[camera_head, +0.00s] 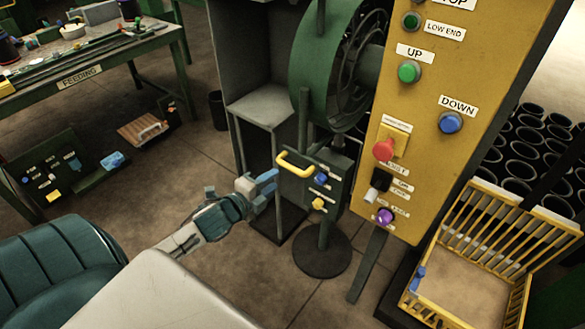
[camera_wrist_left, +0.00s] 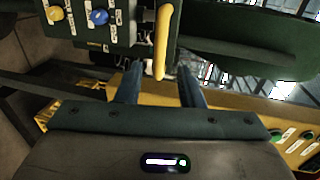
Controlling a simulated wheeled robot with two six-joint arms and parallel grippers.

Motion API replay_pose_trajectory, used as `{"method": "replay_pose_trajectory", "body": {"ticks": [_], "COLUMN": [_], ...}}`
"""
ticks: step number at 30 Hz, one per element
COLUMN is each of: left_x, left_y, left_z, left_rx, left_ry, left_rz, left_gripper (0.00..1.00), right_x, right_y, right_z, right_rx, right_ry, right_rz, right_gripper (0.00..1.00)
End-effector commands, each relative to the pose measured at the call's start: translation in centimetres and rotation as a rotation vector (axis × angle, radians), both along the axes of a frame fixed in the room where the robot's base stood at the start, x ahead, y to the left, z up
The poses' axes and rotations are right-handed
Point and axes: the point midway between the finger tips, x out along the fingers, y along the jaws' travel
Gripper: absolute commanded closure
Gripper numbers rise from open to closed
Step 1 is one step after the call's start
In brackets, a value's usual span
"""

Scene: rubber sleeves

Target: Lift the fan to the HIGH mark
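The green fan (camera_head: 322,75) stands at top centre in the head view, on a stand with a round dark base (camera_head: 322,254). A dark green box (camera_head: 332,195) on the stand carries a yellow handle (camera_head: 297,163), a blue knob (camera_head: 321,178) and a yellow knob (camera_head: 318,203). My left gripper (camera_head: 267,186) is just left of the box, below the handle. In the left wrist view the gripper (camera_wrist_left: 160,86) is open, and the yellow handle (camera_wrist_left: 162,42) lies ahead, its near end between the fingertips with gaps on both sides. No HIGH mark is readable. My right gripper is not in view.
A yellow panel (camera_head: 435,75) stands right of the fan, with UP (camera_head: 409,72) and DOWN (camera_head: 450,122) buttons and a red button (camera_head: 384,151). A yellow crate (camera_head: 470,280) and stacked black sleeves (camera_head: 530,150) are at right. A workbench (camera_head: 95,55) is at upper left.

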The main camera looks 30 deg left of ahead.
Motion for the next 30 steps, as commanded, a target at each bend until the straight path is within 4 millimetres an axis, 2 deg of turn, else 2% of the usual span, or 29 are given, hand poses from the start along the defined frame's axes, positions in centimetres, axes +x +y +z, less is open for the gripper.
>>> {"method": "replay_pose_trajectory", "body": {"ticks": [16, 21, 30], "left_x": [7.9, 9.0, 9.2], "left_y": [-0.6, -0.7, -0.7], "left_z": [-1.5, -1.8, -1.9], "left_rx": [-0.006, -0.005, -0.003], "left_ry": [-0.001, 0.000, 0.001], "left_rz": [0.002, 0.001, 0.000], "left_gripper": [0.66, 0.66, 0.66], "right_x": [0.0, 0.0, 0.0], "right_y": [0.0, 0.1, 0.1], "right_z": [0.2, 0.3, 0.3], "right_rx": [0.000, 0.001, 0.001], "right_ry": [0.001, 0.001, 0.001], "right_rz": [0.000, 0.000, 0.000], "right_gripper": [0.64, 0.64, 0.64]}}
